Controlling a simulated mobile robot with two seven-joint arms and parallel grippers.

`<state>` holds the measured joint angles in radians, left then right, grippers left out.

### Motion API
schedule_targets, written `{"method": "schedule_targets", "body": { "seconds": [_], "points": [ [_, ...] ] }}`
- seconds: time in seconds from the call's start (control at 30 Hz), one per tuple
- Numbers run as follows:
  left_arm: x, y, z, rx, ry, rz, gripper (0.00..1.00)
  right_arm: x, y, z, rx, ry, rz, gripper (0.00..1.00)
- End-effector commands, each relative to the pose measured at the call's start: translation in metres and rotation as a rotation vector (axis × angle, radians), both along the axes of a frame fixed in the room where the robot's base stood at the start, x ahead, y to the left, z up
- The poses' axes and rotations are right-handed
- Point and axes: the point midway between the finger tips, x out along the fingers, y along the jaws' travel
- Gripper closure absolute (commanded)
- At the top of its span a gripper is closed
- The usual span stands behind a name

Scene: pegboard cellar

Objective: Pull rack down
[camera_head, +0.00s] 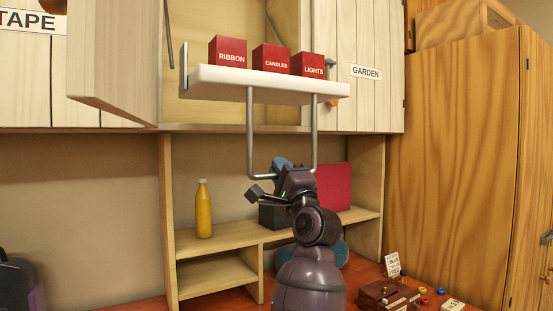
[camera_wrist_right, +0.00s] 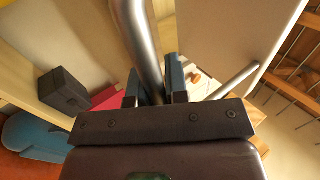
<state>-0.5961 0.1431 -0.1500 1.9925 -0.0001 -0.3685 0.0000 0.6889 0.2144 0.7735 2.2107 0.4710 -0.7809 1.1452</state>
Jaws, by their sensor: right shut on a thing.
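The pull-down rack (camera_head: 212,82) is a white shelf in the open wall cabinet, tilted a little in the head view and standing out past the cabinet front. Three red boxes labelled RIBBON (camera_head: 228,53), CANDLES (camera_head: 272,58) and LIGHTS (camera_head: 307,65) stand on it. A grey U-shaped handle (camera_head: 250,130) hangs below it. My right gripper (camera_head: 283,172) is at the handle's lower bar. In the right wrist view, the blue fingers (camera_wrist_right: 155,88) are shut on the metal bar (camera_wrist_right: 138,40). The shelf's underside (camera_wrist_right: 240,45) shows above. My left gripper is not in view.
An open cabinet door (camera_head: 115,55) is at the left. Below stand a wooden shelf unit (camera_head: 215,238) with a yellow bottle (camera_head: 203,210), a dark box (camera_head: 272,215) and a red panel (camera_head: 334,187). A brown box (camera_head: 388,294) and small items lie on the red worktop at the right.

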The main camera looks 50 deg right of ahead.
Motion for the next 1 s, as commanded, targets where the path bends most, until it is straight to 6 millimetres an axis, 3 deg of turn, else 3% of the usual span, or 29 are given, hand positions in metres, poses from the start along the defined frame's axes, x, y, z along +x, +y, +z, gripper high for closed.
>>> {"method": "schedule_targets", "body": {
  "seconds": [0.43,0.47,0.6,1.0],
  "points": [
    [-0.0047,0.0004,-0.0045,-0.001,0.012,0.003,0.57,-0.0013,0.0004,-0.0078,0.003,0.009,0.001,1.00],
    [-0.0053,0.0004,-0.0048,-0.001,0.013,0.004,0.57,-0.0012,0.0004,-0.0080,0.003,0.009,0.001,0.81],
    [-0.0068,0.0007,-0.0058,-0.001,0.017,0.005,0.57,-0.0014,0.0005,-0.0069,0.003,0.007,0.001,0.60],
    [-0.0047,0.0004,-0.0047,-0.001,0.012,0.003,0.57,-0.0077,0.0026,-0.0093,0.001,0.004,0.000,0.60]
  ]
}}
